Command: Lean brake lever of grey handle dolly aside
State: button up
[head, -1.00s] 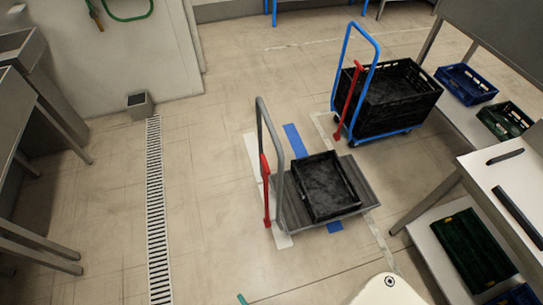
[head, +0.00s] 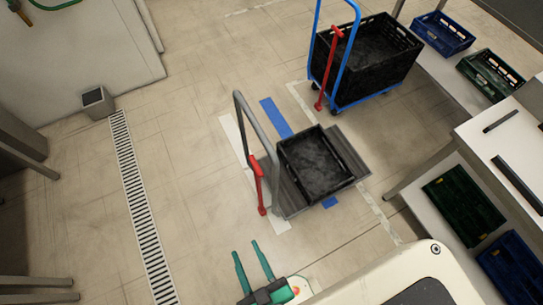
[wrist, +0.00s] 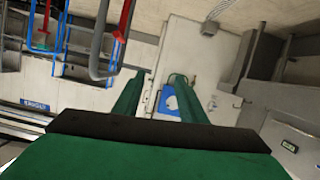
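The grey handle dolly (head: 347,152) stands on the floor in the middle of the head view. Its grey handle (head: 247,120) rises on the left side. The red brake lever (head: 258,186) stands roughly upright beside the handle's base. A black crate (head: 285,163) sits on the dolly. My gripper (head: 248,249), with green fingers, is open and empty. In the head view it is below the lever and apart from it. In the wrist view the fingers (wrist: 157,77) are spread, and the red lever (wrist: 125,20) and grey handle (wrist: 97,40) are at upper left.
A blue handle dolly (head: 378,99) with its own red lever (head: 328,70) and a large black crate (head: 376,78) stands behind. A white bench (head: 490,150) with crates on its lower shelf is at right. Floor left of the lever is clear, up to a drain grate (head: 140,200).

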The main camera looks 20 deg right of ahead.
jog(key=w+d+f+n+g+h, duration=0.1)
jog(key=w+f+n+g+h, duration=0.15)
jog(key=f+n, duration=0.45)
jog(key=w+d+f+n+g+h, duration=0.15)
jog(key=w+f, duration=0.25)
jog(key=f, duration=0.8)
jog(key=w+d+f+n+g+h, duration=0.1)
jog(key=w+f+n+g, duration=0.3)
jog(key=f, duration=0.5)
jog(key=w+d+r+n+h, duration=0.35)
jog(key=w+n+h, duration=0.25)
jog(key=w, duration=0.3)
jog(key=w+r+g+h, duration=0.2)
jog(key=w+r+h, duration=0.45)
jog(key=r, duration=0.55)
jog(key=x, duration=1.1)
jog(key=shift+s+n+g, duration=0.2)
jog(key=shift+n+g, duration=0.1)
jog(key=shift+n, duration=0.05)
